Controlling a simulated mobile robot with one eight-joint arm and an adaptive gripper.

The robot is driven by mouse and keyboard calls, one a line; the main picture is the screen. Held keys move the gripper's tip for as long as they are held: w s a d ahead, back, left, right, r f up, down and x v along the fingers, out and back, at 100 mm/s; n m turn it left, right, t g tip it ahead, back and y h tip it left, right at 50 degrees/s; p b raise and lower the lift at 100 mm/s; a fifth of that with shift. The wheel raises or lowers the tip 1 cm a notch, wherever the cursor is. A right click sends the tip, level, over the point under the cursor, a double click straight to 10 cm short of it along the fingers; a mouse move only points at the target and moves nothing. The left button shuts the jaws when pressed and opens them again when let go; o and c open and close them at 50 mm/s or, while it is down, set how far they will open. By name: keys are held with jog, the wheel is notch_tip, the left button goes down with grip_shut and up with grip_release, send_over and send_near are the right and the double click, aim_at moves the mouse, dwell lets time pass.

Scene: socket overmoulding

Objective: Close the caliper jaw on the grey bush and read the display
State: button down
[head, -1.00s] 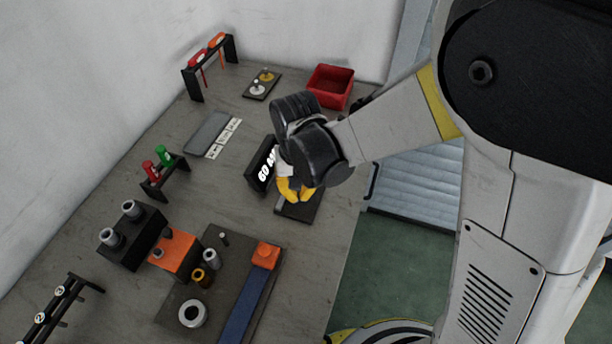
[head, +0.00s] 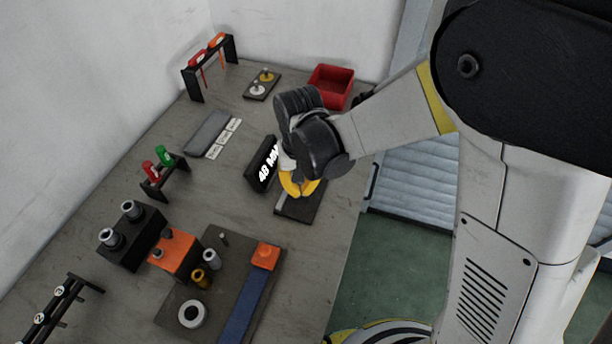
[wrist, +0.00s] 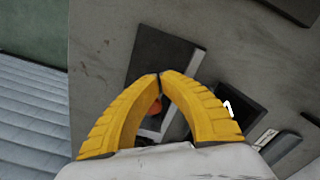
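The caliper has a dark base (head: 300,209) and a black display block (head: 264,166) beside it. The display reads what looks like "40 MM" in white in the head view. My gripper (head: 299,191) is down over the caliper base. In the wrist view its yellow fingers (wrist: 160,75) meet at the tips. An orange part (wrist: 155,107), perhaps the caliper jaw, shows in the gap behind the tips, above a light strip of the base (wrist: 160,48). I cannot tell whether the fingers touch it. No bush shows at the caliper; the fingers and wrist hide much of it.
A red bin (head: 331,86) stands behind the caliper. Bare table lies left of the display.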

jog(key=shift+w+d, duration=0.2)
jog(key=shift+w, duration=0.3)
jog(key=shift+w+d, duration=0.15)
jog(key=shift+w, duration=0.35)
dwell(0.7)
jog(key=shift+s, duration=0.15)
jog(key=shift+s+a, duration=0.2)
jog(key=shift+s, duration=0.25)
notch_tip(320, 180, up, 8)
jog(key=p, duration=0.5)
jog(key=shift+p, duration=0.3)
jog(key=shift+d+r, duration=0.1)
jog(key=s+d+r+m+t, duration=0.1)
jog(key=s+d+r+t, duration=0.2)
jog(key=d+r, duration=0.4)
jog(key=s+d+r+m+t, duration=0.1)
jog(key=s+d+r+t, duration=0.3)
jog(key=d, duration=0.9)
jog(key=v, duration=0.4)
jog(key=shift+r, duration=0.2)
